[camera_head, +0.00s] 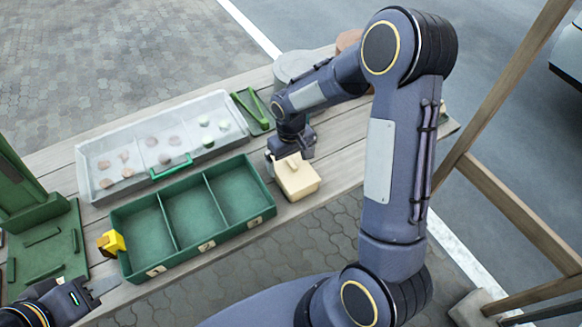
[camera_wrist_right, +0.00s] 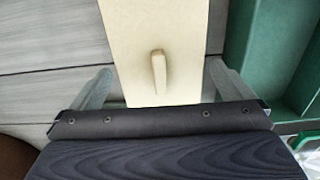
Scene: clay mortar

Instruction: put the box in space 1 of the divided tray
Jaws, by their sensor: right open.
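The cream box (camera_head: 298,178) with a small peg-like handle on top stands on the table just right of the green divided tray (camera_head: 197,250). The tray has three empty compartments in a row, with number labels on the front rim; space 1 (camera_head: 150,236) is the leftmost. My right gripper (camera_head: 290,155) is at the box's far side. In the right wrist view the box (camera_wrist_right: 153,30) lies between the two spread fingers of my right gripper (camera_wrist_right: 158,88), with gaps beside it. My left gripper (camera_head: 98,287) is at the lower left, near the tray's front left corner, apart from the box.
A white translucent bin (camera_head: 95,150) with several pinkish and pale green pieces stands behind the tray. A yellow object (camera_head: 113,242) is at the tray's left end. A green stand (camera_head: 50,250) is at the left, a small green frame (camera_head: 250,110) and a grey round container (camera_head: 293,66) behind.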

